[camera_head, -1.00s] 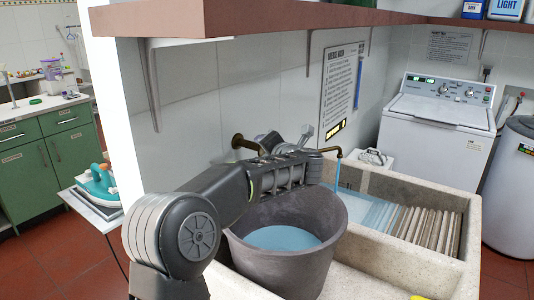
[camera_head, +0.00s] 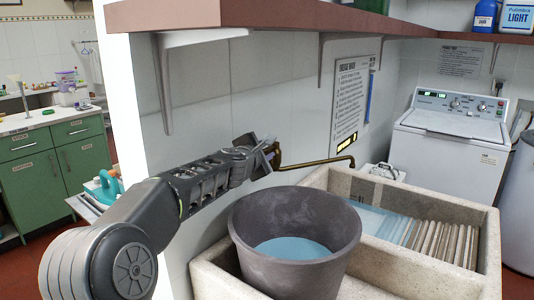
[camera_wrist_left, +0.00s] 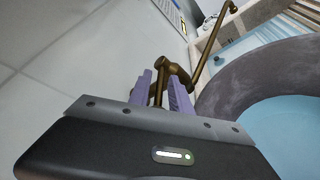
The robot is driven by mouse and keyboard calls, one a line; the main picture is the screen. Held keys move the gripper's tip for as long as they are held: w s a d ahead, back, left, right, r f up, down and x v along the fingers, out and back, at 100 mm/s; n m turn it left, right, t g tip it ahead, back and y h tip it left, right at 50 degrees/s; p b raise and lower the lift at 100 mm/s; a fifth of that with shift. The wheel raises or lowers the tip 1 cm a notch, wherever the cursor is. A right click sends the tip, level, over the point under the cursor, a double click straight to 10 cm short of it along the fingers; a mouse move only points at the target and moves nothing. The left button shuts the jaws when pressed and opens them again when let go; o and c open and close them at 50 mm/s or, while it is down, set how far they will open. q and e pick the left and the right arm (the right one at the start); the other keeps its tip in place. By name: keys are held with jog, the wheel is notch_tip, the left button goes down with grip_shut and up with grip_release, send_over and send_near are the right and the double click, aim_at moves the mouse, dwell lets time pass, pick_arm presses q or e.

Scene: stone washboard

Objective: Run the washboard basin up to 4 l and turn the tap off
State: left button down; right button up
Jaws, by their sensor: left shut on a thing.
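The brass tap (camera_head: 322,163) runs along the tiled wall, its spout over the stone washboard basin (camera_head: 465,208). No stream shows under the spout. Shallow blue water (camera_head: 375,212) lies in the basin beside the ribs (camera_head: 443,240). My left gripper (camera_head: 270,154) is at the wall end of the tap. In the left wrist view its purple fingers (camera_wrist_left: 160,88) are shut on the tap handle (camera_wrist_left: 163,66), a brass bar. The yellow display (camera_head: 347,144) under the wall notice is too small to read. My right gripper is not in view.
A grey tub (camera_head: 295,220) with blue water stands in front of the tap, close below my left arm. A brown shelf (camera_head: 330,18) overhangs the wall. A white washing machine (camera_head: 452,140) stands behind the basin.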

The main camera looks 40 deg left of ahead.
pick_arm(q)
jog(key=shift+s+a+f, duration=0.1)
jog(key=shift+a+f, duration=0.05)
jog(key=shift+f, duration=0.1)
jog(key=c, duration=1.6)
grip_release()
jog(key=shift+o, duration=0.5)
jog(key=shift+a, duration=0.15)
jog(key=shift+s+r, duration=0.15)
jog(key=shift+s, duration=0.05)
jog(key=v, duration=0.7)
jog(key=shift+s+p, duration=0.3)
jog(key=shift+p, duration=0.05)
jog(key=shift+a, duration=0.15)
